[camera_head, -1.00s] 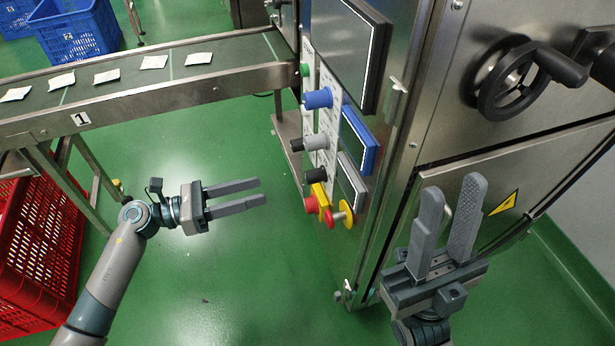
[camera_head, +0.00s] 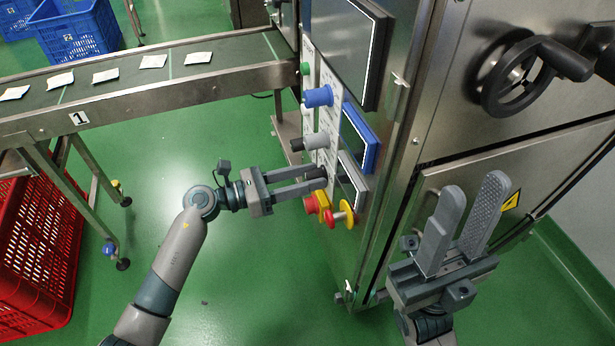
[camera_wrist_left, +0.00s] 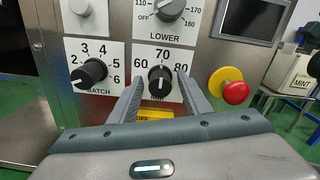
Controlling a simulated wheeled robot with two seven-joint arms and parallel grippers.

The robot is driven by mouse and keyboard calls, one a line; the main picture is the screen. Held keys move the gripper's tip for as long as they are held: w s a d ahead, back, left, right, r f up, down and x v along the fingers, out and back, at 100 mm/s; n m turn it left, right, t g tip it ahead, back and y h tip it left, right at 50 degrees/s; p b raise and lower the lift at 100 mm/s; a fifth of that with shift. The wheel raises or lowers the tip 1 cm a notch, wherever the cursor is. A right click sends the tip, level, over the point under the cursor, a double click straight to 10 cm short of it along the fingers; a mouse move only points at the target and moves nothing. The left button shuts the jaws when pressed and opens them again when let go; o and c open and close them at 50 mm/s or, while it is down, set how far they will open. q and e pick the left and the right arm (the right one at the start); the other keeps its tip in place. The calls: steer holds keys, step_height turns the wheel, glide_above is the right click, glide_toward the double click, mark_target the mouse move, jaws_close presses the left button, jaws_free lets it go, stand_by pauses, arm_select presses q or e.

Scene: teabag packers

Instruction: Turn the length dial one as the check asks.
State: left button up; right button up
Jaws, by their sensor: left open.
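The length dial appears to be the black knob (camera_wrist_left: 161,80) on a white plate marked 70 and 80. Its lower label is partly hidden. In the left wrist view it lies between the two fingers of my left gripper (camera_wrist_left: 160,90). I cannot tell whether either finger touches it, or exactly where its pointer stands. In the head view my left gripper (camera_head: 325,179) is open, with its fingertips at the lower black knob of the panel. My right gripper (camera_head: 473,190) is open and empty, fingers up, in front of the machine's lower door.
A black BATCH dial (camera_wrist_left: 88,73) is left of the length dial and a LOWER dial (camera_wrist_left: 170,8) is above it. A red emergency button (camera_wrist_left: 236,92) is close on the right. A conveyor (camera_head: 150,95) with several teabags stands at the back left, a red crate (camera_head: 35,250) below.

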arm_select(q)
steer(key=c, duration=1.1)
steer(key=shift+o, duration=0.2)
